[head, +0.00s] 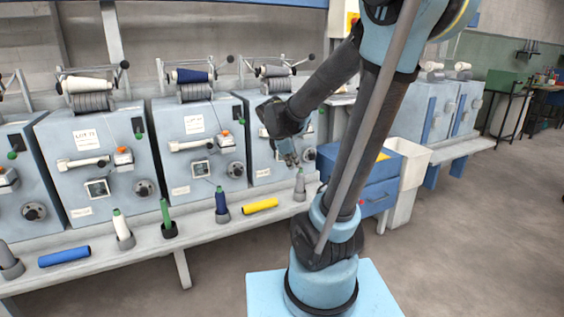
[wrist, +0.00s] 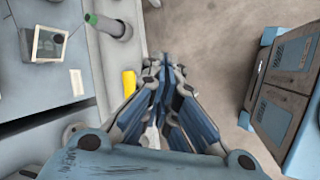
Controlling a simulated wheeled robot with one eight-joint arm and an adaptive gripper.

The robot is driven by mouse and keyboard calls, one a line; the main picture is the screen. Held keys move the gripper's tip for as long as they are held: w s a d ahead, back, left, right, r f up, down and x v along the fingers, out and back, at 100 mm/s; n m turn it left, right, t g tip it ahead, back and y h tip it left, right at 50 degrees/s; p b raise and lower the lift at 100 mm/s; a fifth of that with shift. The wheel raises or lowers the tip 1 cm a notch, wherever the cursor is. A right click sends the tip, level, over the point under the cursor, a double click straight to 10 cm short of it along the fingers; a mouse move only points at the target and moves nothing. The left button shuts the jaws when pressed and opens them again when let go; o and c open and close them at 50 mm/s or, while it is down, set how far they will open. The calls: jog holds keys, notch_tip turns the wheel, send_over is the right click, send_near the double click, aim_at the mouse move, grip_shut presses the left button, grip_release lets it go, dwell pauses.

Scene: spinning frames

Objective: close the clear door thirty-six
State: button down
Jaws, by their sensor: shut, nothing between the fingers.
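I cannot read a thirty-six or tell which is the clear door. My gripper (head: 291,160) is in front of the third unit (head: 260,110), partly covering its front. In the wrist view my gripper (wrist: 165,68) is shut and empty. A square framed window (wrist: 47,43) shows at upper left there, apart from the fingers.
A bench ledge (head: 150,243) below the units carries bobbins, including a yellow one (head: 260,206) and a blue one (head: 64,256). Blue drawers (head: 378,199) and a white bin (head: 409,175) stand right of the units. The floor (head: 470,240) at right is clear.

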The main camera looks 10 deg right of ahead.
jog(key=w+a+f+n+t+h, duration=0.1)
jog(key=w+a+n, duration=0.35)
jog(key=w, duration=0.25)
jog(key=w+a+n+t+h, duration=0.1)
jog(key=w+a+n, duration=0.2)
jog(key=w+n, duration=0.25)
jog(key=w+d+f, duration=0.7)
jog(key=w, duration=0.3)
jog(key=shift+f+n+t, duration=0.3)
jog(key=shift+n, duration=0.1)
